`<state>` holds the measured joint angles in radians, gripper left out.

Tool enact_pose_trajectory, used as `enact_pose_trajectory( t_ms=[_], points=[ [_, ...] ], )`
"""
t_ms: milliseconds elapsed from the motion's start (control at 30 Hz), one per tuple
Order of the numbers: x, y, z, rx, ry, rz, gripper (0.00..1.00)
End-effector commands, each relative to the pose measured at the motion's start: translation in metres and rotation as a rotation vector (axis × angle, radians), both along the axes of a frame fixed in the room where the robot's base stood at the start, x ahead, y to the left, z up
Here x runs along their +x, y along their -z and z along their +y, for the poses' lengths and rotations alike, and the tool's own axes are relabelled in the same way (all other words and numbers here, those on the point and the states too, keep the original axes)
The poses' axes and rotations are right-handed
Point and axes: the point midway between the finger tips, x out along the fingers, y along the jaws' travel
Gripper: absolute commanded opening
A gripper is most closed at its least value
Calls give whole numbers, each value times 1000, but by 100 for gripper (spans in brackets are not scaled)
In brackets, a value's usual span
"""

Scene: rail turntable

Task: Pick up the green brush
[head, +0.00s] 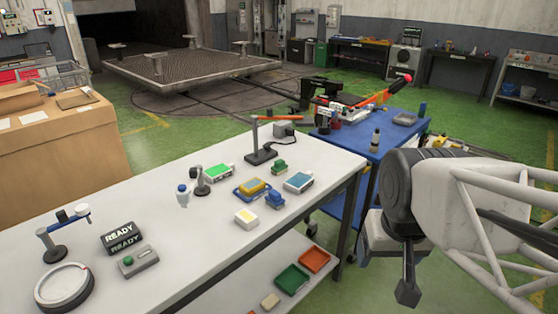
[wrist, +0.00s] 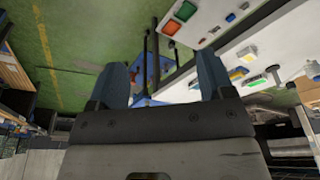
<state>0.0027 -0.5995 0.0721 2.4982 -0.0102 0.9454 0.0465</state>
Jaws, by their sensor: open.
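The green brush (head: 279,167) appears to be the small dark green block with a raised grip, lying on the white table (head: 120,215) toward its back right. A similar blue brush (head: 274,200) lies in front of it. My gripper (head: 407,288) hangs right of the table, clear of it and apart from the brush. In the wrist view my gripper (wrist: 162,64) shows two spread blue fingers with nothing held between them. The tabletop is tilted and small there, and I cannot tell the green brush apart for sure.
A yellow block on a blue tray (head: 238,194), a blue-topped box (head: 299,181) and a green-topped box (head: 217,172) lie near the brush. A black stand (head: 261,154) rises behind it. A blue cart (head: 385,140) stands beyond the table's right end.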

Motion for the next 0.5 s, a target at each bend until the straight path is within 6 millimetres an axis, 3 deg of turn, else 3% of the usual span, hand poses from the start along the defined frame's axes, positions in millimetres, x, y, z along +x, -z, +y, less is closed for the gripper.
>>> enact_pose_trajectory(
  t_ms=[500],
  points=[
    [114, -36, 13, 33, 123, 38, 74]
  ],
)
